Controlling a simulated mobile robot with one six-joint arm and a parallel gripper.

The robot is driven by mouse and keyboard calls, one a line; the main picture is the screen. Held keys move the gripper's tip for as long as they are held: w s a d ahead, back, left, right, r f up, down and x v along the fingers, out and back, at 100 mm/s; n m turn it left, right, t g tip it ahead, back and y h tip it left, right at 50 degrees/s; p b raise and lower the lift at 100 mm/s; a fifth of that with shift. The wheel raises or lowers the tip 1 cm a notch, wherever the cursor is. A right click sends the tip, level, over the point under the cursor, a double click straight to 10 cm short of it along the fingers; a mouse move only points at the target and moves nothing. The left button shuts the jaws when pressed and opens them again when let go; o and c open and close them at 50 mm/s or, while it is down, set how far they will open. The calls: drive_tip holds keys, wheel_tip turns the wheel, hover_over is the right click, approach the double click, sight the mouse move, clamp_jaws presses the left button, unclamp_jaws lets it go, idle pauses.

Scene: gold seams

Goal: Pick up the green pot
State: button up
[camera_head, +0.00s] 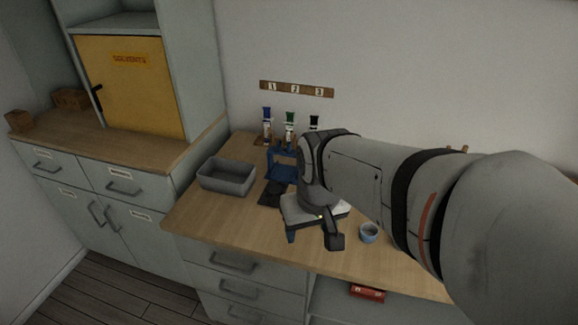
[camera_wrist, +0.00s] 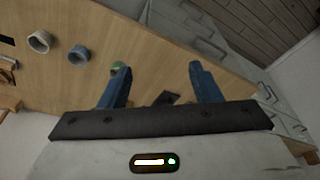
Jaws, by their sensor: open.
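The green pot (camera_wrist: 117,66) shows in the wrist view on the wooden worktop. It is small and round, and my left-hand finger covers much of it. My gripper (camera_wrist: 157,66) has its two blue fingers wide apart with nothing between them. The pot lies beyond the left finger, off to the side of the gap; I cannot tell whether they touch. In the head view my gripper's pale body (camera_head: 312,209) hangs over the worktop, with one blue finger (camera_head: 290,236) at the front. The green pot does not show there.
A blue-grey pot (camera_head: 369,232) stands right of my gripper; it also shows in the wrist view (camera_wrist: 79,55), beside a paler pot (camera_wrist: 39,41). A grey bin (camera_head: 227,178) is left. Bottles with blue, green and black caps stand behind. Worktop (camera_head: 215,215) is clear at front left.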

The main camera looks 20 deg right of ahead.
drive_tip(key=shift+o, duration=1.1)
drive_tip(key=w+d+f, duration=0.2)
drive_tip(key=w+d, duration=0.1)
drive_tip(key=w, duration=0.2)
drive_tip(key=w+d+f+m+g+p, duration=0.1)
drive_tip(key=w+d+f, duration=0.1)
drive_tip(key=w, duration=0.4)
drive_tip(key=shift+d+m, duration=0.3)
drive_tip(key=shift+d, duration=0.5)
drive_tip(key=w+d+f+m+g+p, duration=0.1)
drive_tip(key=w+d+f+p, duration=0.1)
drive_tip(key=w+d+f, duration=0.5)
drive_tip(key=f, duration=0.9)
drive_tip(key=shift+s+f+p, duration=0.15)
drive_tip(key=shift+s+p, duration=0.2)
drive_tip(key=shift+p, duration=0.05)
drive_tip(key=shift+c, duration=0.2)
drive_tip(key=c, duration=1)
